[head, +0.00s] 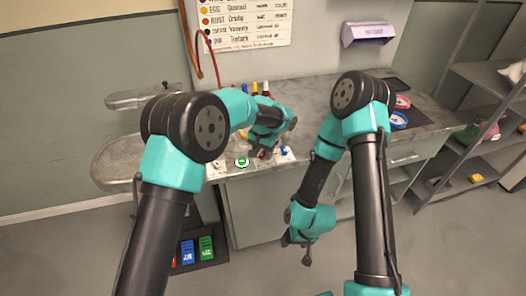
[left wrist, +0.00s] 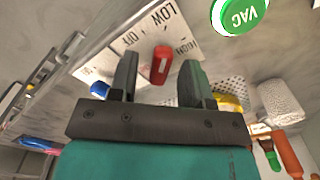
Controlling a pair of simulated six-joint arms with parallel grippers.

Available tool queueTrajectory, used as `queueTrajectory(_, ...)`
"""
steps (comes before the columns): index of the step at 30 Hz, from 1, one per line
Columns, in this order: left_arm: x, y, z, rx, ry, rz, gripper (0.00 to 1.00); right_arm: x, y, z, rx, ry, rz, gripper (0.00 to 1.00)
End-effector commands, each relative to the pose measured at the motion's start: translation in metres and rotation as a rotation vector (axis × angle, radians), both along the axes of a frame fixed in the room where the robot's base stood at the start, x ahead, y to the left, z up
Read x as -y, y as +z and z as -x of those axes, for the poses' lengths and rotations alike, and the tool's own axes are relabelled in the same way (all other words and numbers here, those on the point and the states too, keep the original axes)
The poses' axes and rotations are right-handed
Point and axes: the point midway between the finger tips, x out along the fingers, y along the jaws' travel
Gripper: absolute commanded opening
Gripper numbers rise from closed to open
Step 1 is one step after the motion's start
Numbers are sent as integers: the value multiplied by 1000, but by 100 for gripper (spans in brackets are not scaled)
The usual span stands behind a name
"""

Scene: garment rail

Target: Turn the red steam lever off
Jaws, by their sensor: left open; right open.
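The red steam lever (left wrist: 161,65) stands on a white dial plate (left wrist: 108,62) marked OFF, LOW and HIGH in the left wrist view. A bit of its red also shows in the head view (head: 262,155). I cannot tell which mark it is set to. My left gripper (left wrist: 160,80) is open, with one finger on each side of the lever in that view; contact is not visible. In the head view the left gripper (head: 262,148) is over the table's front edge. My right gripper (head: 304,245) is open and empty, low in front of the table.
A green VAC button (left wrist: 240,15) is close to the dial. A blue knob (head: 284,150) is right of the lever. Bottles (head: 266,88) stand behind my left gripper. The grey worktop (head: 315,92) has bare room behind. A shelf rack (head: 470,90) stands at right.

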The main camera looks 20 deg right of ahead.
Motion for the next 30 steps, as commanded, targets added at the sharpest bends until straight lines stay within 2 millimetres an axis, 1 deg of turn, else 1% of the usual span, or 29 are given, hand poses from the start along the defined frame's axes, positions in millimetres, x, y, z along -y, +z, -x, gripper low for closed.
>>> queueTrajectory(2, 0, 0, 0, 0, 0, 0, 45, 0, 0, 0, 0, 0, 0, 73)
queueTrajectory(3, 0, 0, 0, 0, 0, 0, 43, 0, 0, 0, 0, 0, 0, 73)
queueTrajectory(15, 0, 0, 0, 0, 1, 0, 4, 0, 0, 0, 0, 0, 0, 73)
queueTrajectory(17, 0, 0, 0, 0, 0, 0, 0, 0, 0, 0, 0, 0, 0, 73)
queueTrajectory(24, 0, 1, 0, 0, 9, 0, 0, 0, 0, 0, 0, 0, 0, 73)
queueTrajectory(30, 0, 1, 0, 0, 58, 0, 0, 0, 0, 0, 0, 0, 0, 73)
